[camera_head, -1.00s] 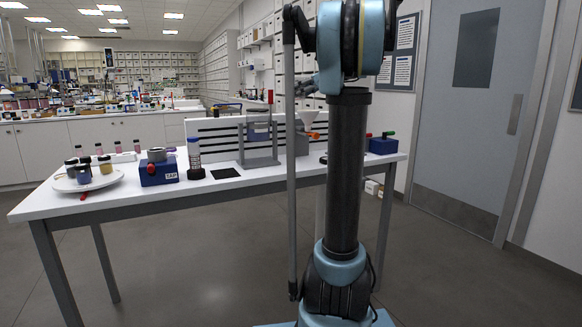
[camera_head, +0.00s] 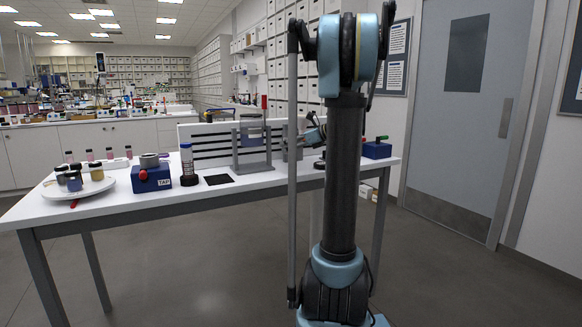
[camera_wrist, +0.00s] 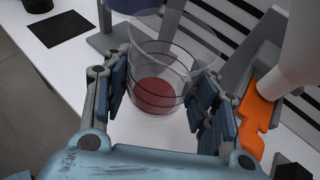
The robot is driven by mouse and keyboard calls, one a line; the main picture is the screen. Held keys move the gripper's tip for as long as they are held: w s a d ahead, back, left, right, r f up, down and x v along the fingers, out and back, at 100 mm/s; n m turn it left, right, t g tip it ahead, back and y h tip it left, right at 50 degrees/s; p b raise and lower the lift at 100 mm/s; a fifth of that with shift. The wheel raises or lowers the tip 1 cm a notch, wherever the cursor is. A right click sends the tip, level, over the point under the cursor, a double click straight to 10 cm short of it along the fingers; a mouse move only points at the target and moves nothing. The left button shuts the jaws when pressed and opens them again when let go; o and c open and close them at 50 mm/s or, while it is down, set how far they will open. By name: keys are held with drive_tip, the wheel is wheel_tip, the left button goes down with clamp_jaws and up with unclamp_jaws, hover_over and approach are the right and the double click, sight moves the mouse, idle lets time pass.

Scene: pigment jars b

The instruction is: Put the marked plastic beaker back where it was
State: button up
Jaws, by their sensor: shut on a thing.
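The clear plastic beaker (camera_wrist: 155,92) with dark ring marks and a red layer at its bottom is upright in the wrist view. My gripper (camera_wrist: 165,72) is shut on it, one blue-padded finger on each side. I cannot tell whether its base touches the white table. In the head view my gripper (camera_head: 314,132) is low over the back of the table, right of the grey stand (camera_head: 236,152), and partly hidden by my arm. The dark square mat (camera_head: 218,180) lies bare on the table; it also shows in the wrist view (camera_wrist: 60,28).
An orange part (camera_wrist: 258,108) and a white funnel-like piece (camera_wrist: 298,55) are close to the right finger. A blue box (camera_head: 151,178), a tube in a black base (camera_head: 189,178) and a plate of jars (camera_head: 112,183) stand left. Another blue box (camera_head: 376,150) stands right.

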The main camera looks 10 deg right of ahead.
sight(291, 172)
drive_tip(key=shift+f, duration=4.1)
drive_tip(key=o, duration=1)
drive_tip(key=shift+o, duration=0.2)
